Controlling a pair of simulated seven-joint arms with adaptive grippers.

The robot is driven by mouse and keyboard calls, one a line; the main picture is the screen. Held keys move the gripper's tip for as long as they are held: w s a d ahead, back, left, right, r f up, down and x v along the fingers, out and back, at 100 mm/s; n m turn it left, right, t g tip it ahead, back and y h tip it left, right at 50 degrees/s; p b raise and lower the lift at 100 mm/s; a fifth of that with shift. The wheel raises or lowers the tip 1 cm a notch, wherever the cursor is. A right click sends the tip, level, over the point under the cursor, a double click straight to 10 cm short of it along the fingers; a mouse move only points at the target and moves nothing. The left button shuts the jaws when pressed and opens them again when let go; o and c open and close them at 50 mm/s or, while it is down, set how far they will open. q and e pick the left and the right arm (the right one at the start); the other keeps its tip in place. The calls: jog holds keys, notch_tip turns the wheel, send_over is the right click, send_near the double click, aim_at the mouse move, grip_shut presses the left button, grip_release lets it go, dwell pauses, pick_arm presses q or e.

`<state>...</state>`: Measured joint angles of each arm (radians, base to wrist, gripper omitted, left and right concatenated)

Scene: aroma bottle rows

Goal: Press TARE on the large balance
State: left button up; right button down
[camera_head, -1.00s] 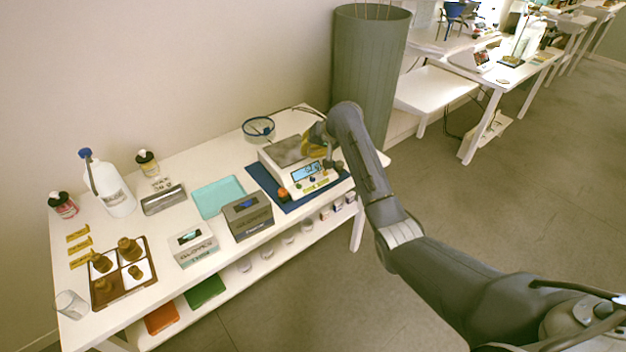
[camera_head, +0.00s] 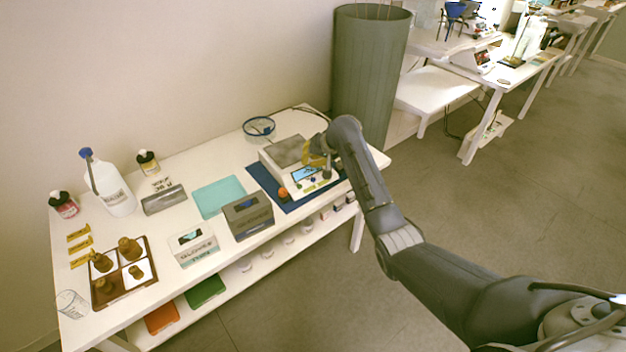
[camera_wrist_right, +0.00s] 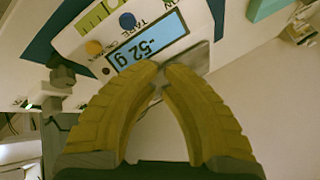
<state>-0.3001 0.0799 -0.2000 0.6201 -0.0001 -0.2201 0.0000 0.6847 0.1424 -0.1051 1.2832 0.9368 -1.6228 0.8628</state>
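The large balance (camera_head: 276,171) stands on a blue mat (camera_head: 264,179) at the right end of the table, with a grey weighing pan (camera_head: 289,151). Its lit display (camera_wrist_right: 150,42) shows digits that look like 52 g. In the right wrist view a blue button (camera_wrist_right: 127,20) sits beside the TARE lettering, with an orange button (camera_wrist_right: 93,47) nearby. My right gripper (camera_head: 316,160) is over the right side of the balance; its yellow fingertips (camera_wrist_right: 164,69) are drawn together with nothing between them. They appear by the display edge, apart from the blue button. My left gripper is out of view.
Left of the balance are a dark grey box (camera_head: 248,217), a teal tray (camera_head: 219,197) and a glove box (camera_head: 194,245). A blue-rimmed glass dish (camera_head: 258,127) stands behind it. A tall grey-green bin (camera_head: 369,70) is behind the table's right end.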

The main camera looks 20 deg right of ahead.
aim_at(307, 174)
jog(key=shift+f, duration=2.1)
jog(key=shift+f, duration=0.8)
dwell(0.9)
jog(key=shift+r, duration=0.85)
jog(key=shift+r, duration=2.45)
